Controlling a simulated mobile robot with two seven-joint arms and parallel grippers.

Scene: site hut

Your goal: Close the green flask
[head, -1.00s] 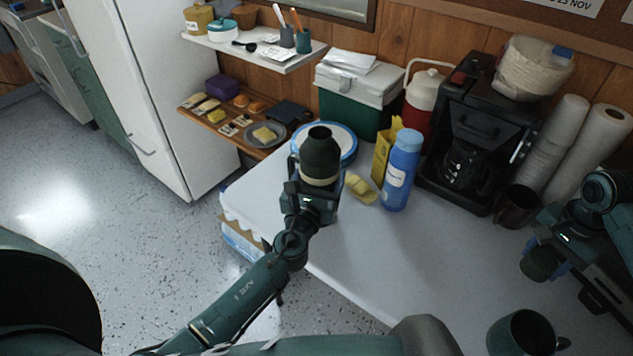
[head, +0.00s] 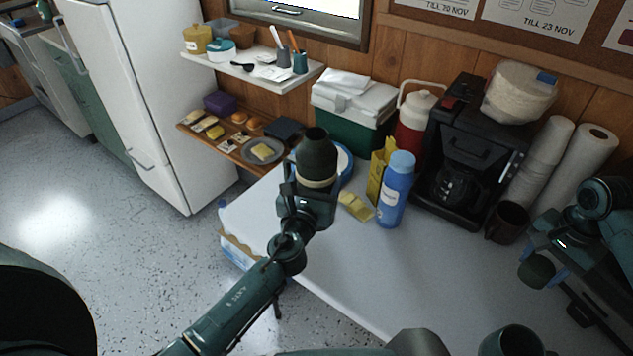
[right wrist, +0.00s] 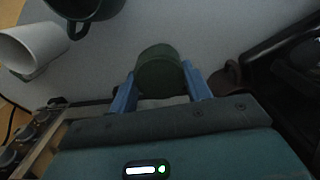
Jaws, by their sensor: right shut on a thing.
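The green flask (head: 317,160) is dark green with a cream band and a dark top that looks open. It stands roughly upright in my left gripper (head: 308,197), which appears closed around its lower part, in front of the blue-rimmed plate. My right gripper (head: 549,265) is at the right of the head view, shut on a dark green round cap (head: 537,271). In the right wrist view the cap (right wrist: 160,72) sits between the two blue fingers (right wrist: 161,92). The cap is well apart from the flask.
A blue bottle (head: 396,190), yellow carton (head: 376,172), coffee maker (head: 463,150) and brown mug (head: 507,222) stand along the back of the white table (head: 400,275). A dark mug (head: 512,342) is at the front right. The table's middle is clear.

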